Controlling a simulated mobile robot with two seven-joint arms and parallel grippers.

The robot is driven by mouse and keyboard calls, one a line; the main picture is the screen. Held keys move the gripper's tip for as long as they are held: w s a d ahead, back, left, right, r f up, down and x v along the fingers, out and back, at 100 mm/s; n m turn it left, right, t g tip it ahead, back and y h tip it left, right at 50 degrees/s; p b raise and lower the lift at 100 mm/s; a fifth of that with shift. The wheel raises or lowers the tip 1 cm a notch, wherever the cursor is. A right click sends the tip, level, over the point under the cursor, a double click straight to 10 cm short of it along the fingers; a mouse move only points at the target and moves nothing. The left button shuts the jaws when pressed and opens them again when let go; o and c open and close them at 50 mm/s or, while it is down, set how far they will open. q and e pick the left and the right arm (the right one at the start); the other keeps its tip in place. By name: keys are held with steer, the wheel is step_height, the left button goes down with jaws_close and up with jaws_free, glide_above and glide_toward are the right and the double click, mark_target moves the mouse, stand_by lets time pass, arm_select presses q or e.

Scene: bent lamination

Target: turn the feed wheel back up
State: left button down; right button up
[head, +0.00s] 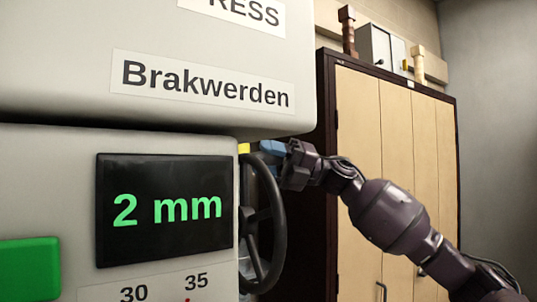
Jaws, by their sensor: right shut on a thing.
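The feed wheel (279,230) is a dark spoked handwheel on the right side of the pale press, seen nearly edge-on. My right gripper (272,149) comes in from the right, its blue fingertips at the top of the wheel's rim. It is shut on the rim there; the exact contact is partly hidden. A black display (166,243) on the press front reads "2 mm" in green. My left gripper is not in view.
The press's upper body (60,75), labelled "Brakwerden", overhangs just above the wheel and my right gripper. A green block (29,265) is at lower left. A scale (165,291) shows 30 and 35. A tall wooden cabinet (400,150) stands behind my right arm.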

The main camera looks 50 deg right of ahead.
steer(key=o, duration=0.3)
steer(key=shift+w+d+f, duration=0.1)
steer(key=shift+w+f, duration=0.3)
steer(key=shift+f, duration=0.05)
steer(key=shift+o, duration=0.2)
steer(key=shift+s+r, duration=0.1)
steer(key=shift+r, duration=0.05)
steer(key=shift+d+r, duration=0.1)
steer(key=b+v, duration=0.2)
steer(key=v, duration=0.8)
steer(key=shift+d+b, duration=0.3)
steer(key=shift+d, duration=0.05)
steer(key=shift+s, duration=0.15)
steer(key=shift+c, duration=0.2)
